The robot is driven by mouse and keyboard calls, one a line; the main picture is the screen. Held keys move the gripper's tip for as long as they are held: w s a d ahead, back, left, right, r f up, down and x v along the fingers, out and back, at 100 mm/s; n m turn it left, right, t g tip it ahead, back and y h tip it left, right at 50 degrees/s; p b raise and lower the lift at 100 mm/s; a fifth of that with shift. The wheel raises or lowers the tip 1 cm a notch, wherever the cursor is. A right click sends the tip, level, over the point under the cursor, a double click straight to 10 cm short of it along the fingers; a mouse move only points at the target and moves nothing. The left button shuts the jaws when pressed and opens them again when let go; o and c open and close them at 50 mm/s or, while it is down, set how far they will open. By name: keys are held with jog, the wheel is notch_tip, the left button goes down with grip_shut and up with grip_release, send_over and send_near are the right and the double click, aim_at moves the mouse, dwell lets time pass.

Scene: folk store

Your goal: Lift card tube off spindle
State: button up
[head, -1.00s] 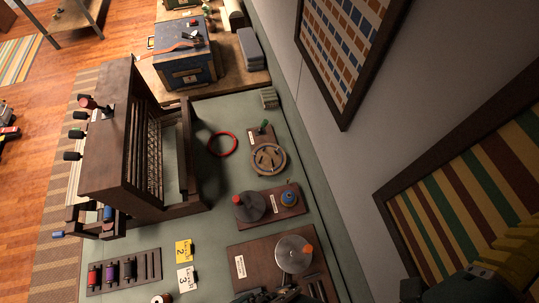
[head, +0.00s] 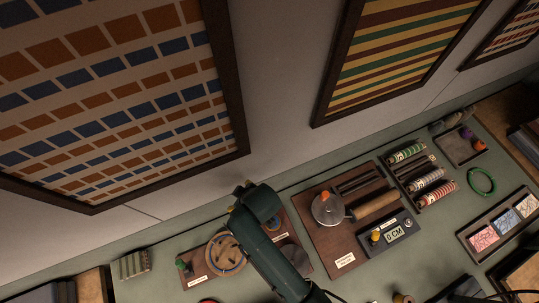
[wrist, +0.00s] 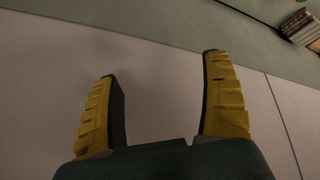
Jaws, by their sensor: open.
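In the head view a tan cylinder (head: 376,205), which looks like the card tube, lies across a brown board (head: 330,246). It is beside a grey disc with an orange knob (head: 327,208). I cannot make out a spindle inside it. My gripper (wrist: 160,72) is open and empty in the wrist view, its two yellow ribbed fingers apart in front of a plain pale wall. The tube is not seen in the wrist view. In the head view my dark green arm stands left of the board, and the gripper's fingers cannot be made out.
A small box marked CM (head: 394,235) sits below the tube. A rack of patterned rolls (head: 425,180) stands to its right, with a green ring (head: 482,181) farther right. A round wooden wheel (head: 226,254) is left of my arm. Framed textiles (head: 395,55) hang on the wall behind.

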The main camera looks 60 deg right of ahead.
jog(key=s+d+f+n+g, duration=0.1)
jog(key=s+f, duration=0.2)
jog(key=f, duration=0.1)
jog(key=s+d+f+n+g, duration=0.1)
jog(key=s+f+n+g, duration=0.1)
jog(key=s+f, duration=0.2)
jog(key=s+d+f+n+g, duration=0.1)
jog(key=s+f+g, duration=0.1)
jog(key=f, duration=0.3)
jog(key=shift+s+d+n+y, duration=0.1)
jog(key=shift+s+n+y, duration=0.3)
jog(key=shift+s, duration=0.25)
jog(key=shift+s+f+b, duration=0.1)
jog(key=shift+f+b, duration=0.1)
jog(key=shift+b, duration=0.1)
notch_tip(320, 180, down, 12)
jog(key=b, duration=1)
jog(key=shift+r, duration=0.15)
jog(key=shift+c, duration=0.4)
jog(key=c, duration=0.7)
jog(key=shift+c, duration=0.2)
jog(key=shift+r, duration=0.1)
notch_tip(320, 180, up, 10)
jog(key=p, duration=1)
